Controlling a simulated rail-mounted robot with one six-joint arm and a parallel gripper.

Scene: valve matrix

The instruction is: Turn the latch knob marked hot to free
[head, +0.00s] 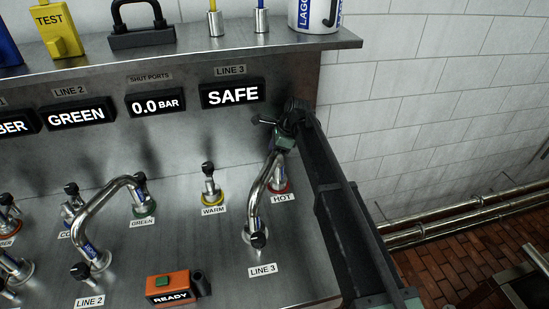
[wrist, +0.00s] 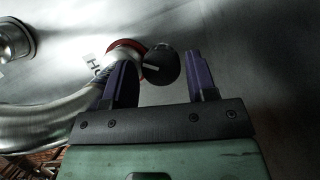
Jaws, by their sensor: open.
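The HOT port has a red ring (head: 283,187) and a HOT label (head: 283,198), with the curved metal LINE 3 hose (head: 258,192) reaching up to it. In the head view my gripper (head: 277,153) is over the top of this port and hides its latch knob. In the wrist view the round black latch knob (wrist: 161,65), with a pale mark, shows between the spread fingers of my gripper (wrist: 160,75). The knob looks closer to the left finger; I cannot tell whether they touch. The red ring (wrist: 127,47) is just behind it.
The WARM port (head: 211,192) stands left of HOT. LINE 3's display (head: 232,93) reads SAFE. A shelf (head: 180,50) with a padlock and other items overhangs above. An orange READY box (head: 170,287) sits at the front. The panel between WARM and READY is clear.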

